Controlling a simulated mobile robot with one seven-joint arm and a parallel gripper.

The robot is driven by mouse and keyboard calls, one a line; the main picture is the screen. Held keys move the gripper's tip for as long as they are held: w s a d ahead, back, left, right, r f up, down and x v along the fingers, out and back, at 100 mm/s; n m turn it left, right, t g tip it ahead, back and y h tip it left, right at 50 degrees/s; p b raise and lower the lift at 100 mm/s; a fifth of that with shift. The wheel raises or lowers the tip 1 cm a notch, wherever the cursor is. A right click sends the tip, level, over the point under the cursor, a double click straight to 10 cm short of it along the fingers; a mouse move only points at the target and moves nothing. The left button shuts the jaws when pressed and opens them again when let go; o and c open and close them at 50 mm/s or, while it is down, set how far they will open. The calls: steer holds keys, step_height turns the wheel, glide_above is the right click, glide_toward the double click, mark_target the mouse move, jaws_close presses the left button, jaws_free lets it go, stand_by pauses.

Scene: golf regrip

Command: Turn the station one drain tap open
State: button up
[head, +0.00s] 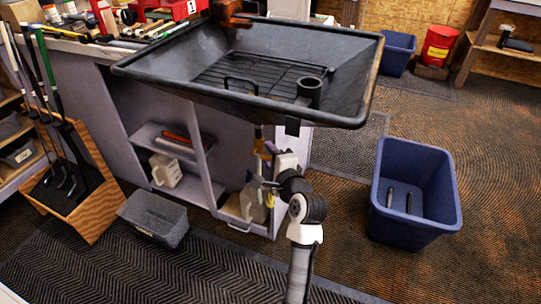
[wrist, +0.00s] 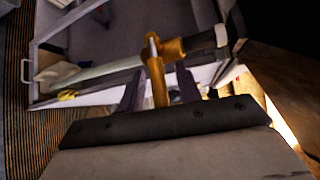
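The drain tap (head: 259,146) is a brass-yellow fitting hanging under the black basin (head: 345,90) in the head view. In the wrist view the brass tap (wrist: 158,85) has a cross piece running up to the right and a lever pointing down toward my palm. My gripper (head: 265,184) is just below the tap in the head view. In the wrist view my gripper (wrist: 160,82) has its two dark fingers apart, one on each side of the lever, with gaps showing. Contact with the lever is not visible. The head view is too small to show the fingers clearly.
A translucent jug (head: 252,203) stands on the low shelf close behind my gripper. The grey cabinet (head: 120,115) is to the left. A blue bin (head: 415,235) stands on the floor to the right, and a grey bin (head: 153,220) to the left.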

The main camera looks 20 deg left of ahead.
jaws_close()
steer(key=f+m+t+y+b, duration=0.1)
steer(key=m+b, duration=0.1)
steer(key=b, duration=0.1)
steer(key=shift+a+t+y, duration=0.1)
steer(key=shift+t+y, duration=0.2)
steer(key=shift+o, duration=0.4)
jaws_free()
